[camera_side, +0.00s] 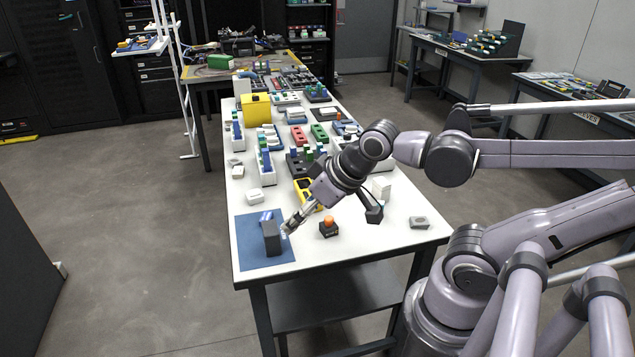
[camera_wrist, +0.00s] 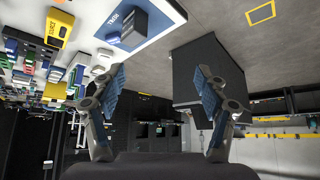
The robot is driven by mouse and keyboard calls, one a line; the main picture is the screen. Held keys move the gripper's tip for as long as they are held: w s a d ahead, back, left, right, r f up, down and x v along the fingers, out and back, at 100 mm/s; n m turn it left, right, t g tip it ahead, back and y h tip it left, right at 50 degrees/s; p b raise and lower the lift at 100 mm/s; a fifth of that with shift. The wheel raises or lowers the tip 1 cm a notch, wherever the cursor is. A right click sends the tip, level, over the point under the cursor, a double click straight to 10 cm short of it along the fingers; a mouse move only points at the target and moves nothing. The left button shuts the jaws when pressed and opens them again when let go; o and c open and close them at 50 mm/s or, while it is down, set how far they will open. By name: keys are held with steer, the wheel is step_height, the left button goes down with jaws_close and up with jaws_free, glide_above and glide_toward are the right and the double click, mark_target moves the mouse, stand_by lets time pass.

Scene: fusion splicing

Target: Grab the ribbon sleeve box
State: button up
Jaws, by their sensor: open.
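A dark grey upright box (camera_side: 271,238) stands on the blue mat (camera_side: 250,259) at the table's near left corner. I cannot read a label that marks it, or any other box, as the ribbon sleeve box. A small white and blue piece (camera_side: 266,216) is on the mat behind it. My gripper (camera_side: 288,227) is low at the mat's right edge, just right of the dark box. In the wrist view my gripper (camera_wrist: 162,95) has its two fingers wide apart with nothing between them. The dark box (camera_wrist: 131,27) shows there above the fingers, on the mat (camera_wrist: 158,20).
A black block with an orange knob (camera_side: 328,228) stands right of my gripper. A yellow piece (camera_side: 305,190) lies behind my wrist. A small grey block (camera_side: 419,222) is near the right edge. Several coloured racks and boxes crowd the far table. The table's front strip (camera_side: 345,253) is clear.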

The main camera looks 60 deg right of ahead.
steer(key=m+g+h, duration=0.4)
steer(key=m+g, duration=0.6)
steer(key=m, duration=1.5)
glide_toward(381, 189)
steer(key=d+f, duration=0.2)
steer(key=d, duration=0.1)
steer(key=x, duration=0.9)
steer(key=shift+w+a+f, duration=0.1)
steer(key=shift+w+f, duration=0.15)
steer(key=shift+f, duration=0.1)
steer(key=c, duration=1.3)
